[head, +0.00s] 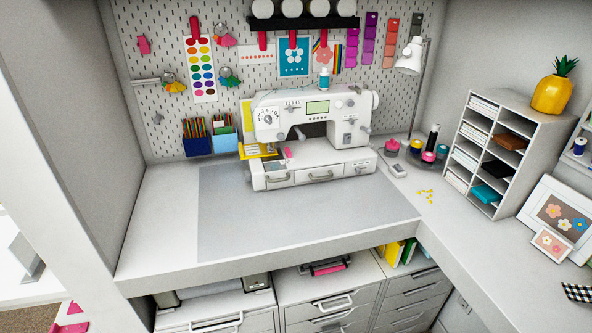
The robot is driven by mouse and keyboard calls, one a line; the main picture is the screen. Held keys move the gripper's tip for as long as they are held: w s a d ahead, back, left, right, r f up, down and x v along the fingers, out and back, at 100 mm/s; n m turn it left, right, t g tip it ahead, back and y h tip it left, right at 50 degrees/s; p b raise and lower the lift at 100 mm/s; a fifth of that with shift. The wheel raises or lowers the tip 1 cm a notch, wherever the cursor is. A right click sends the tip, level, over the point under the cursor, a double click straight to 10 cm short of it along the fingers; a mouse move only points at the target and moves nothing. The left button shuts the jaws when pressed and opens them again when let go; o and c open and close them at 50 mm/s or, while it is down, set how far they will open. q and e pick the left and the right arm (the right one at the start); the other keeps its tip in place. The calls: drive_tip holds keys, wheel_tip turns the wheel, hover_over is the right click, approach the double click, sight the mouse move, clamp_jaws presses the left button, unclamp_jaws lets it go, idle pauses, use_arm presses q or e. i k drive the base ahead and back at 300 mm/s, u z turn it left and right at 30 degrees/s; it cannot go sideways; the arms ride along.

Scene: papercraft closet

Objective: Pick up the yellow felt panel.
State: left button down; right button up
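A flat yellow sheet (246,152) lies at the left end of the white sewing machine (310,113), partly hidden by it; it may be the yellow felt panel. Another yellow piece (246,112) stands upright behind the machine's left side, mostly hidden. Yellow upright items (393,253) also show in the open space under the counter. I cannot tell from this view which of these is felt. Neither of my grippers is in view.
The grey mat (300,216) on the counter is clear in front of the machine. A white shelf organizer (490,150) stands farther right. Drawers (335,305) are below the counter.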

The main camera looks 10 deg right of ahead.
sight(257, 150)
drive_tip(key=z, duration=1.2)
drive_tip(key=i, duration=0.7)
drive_tip(key=u, duration=0.65)
